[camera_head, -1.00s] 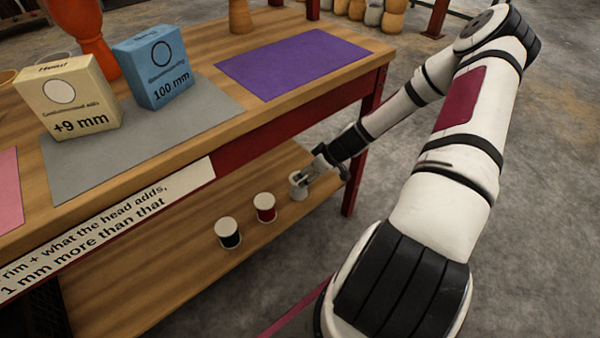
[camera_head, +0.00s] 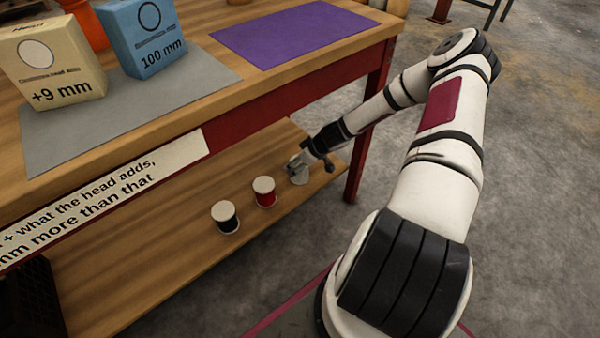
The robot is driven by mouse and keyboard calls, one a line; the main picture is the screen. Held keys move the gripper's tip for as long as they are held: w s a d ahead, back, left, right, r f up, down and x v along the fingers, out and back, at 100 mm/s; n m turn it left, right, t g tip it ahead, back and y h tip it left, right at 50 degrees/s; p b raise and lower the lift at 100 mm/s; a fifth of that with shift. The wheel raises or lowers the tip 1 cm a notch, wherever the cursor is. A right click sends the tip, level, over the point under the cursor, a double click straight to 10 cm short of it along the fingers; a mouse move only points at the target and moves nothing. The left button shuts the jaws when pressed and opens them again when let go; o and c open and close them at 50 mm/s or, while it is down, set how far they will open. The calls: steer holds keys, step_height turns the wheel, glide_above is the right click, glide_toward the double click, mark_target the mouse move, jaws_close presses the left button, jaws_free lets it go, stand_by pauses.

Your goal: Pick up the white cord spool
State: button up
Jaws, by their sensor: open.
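The white cord spool (camera_head: 298,178) stands on the lower wooden shelf, at the right end of a row of spools. My gripper (camera_head: 301,164) is at this spool, reaching in from the upper right, with its jaws open. The fingers cover much of the spool's upper part. I cannot tell whether they touch it or how far they reach around it.
A red spool (camera_head: 264,191) and a black spool (camera_head: 226,218) stand to the left on the lower shelf (camera_head: 130,270). The tabletop above bears a blue box (camera_head: 143,37), a cream box (camera_head: 52,65), a grey mat (camera_head: 95,132) and a purple mat (camera_head: 290,33). A red table leg (camera_head: 368,130) stands right of my gripper.

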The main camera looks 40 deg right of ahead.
steer(key=shift+b+x, duration=0.55)
steer(key=shift+x, duration=0.9)
steer(key=c, duration=1.4)
